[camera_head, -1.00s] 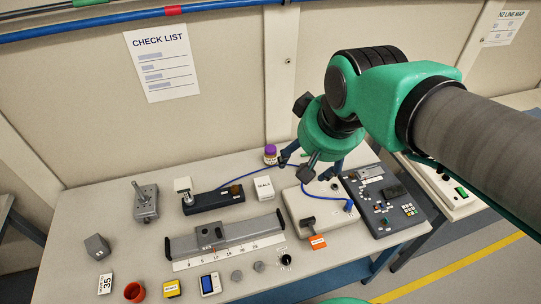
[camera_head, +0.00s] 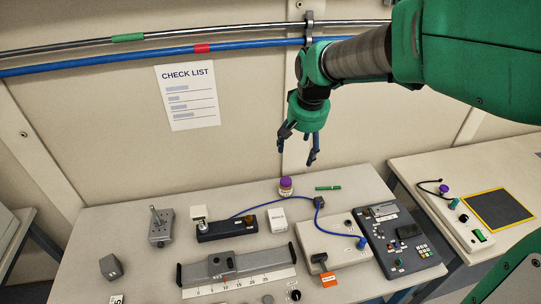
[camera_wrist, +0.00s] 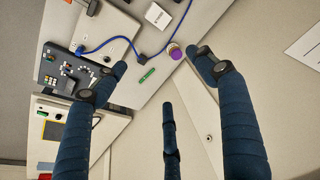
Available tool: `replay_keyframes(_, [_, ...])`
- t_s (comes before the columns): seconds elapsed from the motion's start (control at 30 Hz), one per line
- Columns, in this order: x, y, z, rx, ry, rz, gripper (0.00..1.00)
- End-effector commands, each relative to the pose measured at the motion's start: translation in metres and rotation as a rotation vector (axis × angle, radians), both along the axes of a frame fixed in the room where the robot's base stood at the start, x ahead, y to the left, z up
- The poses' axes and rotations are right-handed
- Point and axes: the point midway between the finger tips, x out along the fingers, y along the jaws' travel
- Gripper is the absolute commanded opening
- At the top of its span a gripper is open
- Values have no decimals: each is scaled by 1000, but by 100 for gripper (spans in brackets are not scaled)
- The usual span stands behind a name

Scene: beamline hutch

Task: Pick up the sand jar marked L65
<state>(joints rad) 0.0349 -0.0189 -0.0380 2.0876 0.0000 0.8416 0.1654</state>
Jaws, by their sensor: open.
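A small jar with a purple lid (camera_head: 286,187) stands upright near the back edge of the table (camera_head: 120,222); its label is too small to read. The jar also shows in the wrist view (camera_wrist: 175,51), beyond the spread fingers. My gripper (camera_head: 297,152) is open and empty, fingers pointing down, above the table's back edge and a little above the jar. In the wrist view the three blue fingers of my gripper (camera_wrist: 164,76) are apart, with nothing between them.
A green stick (camera_head: 328,188) lies right of the jar. A white box (camera_head: 277,219) and a blue cable (camera_head: 262,204) are in front of it. A pale control box (camera_head: 325,242) and a dark panel (camera_head: 402,238) stand front right. The wall rises close behind.

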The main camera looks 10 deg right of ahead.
Motion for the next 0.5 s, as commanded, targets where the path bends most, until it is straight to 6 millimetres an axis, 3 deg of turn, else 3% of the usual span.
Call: replay_keyframes(0.5, [106,-13,-70,18,91,-77,71])
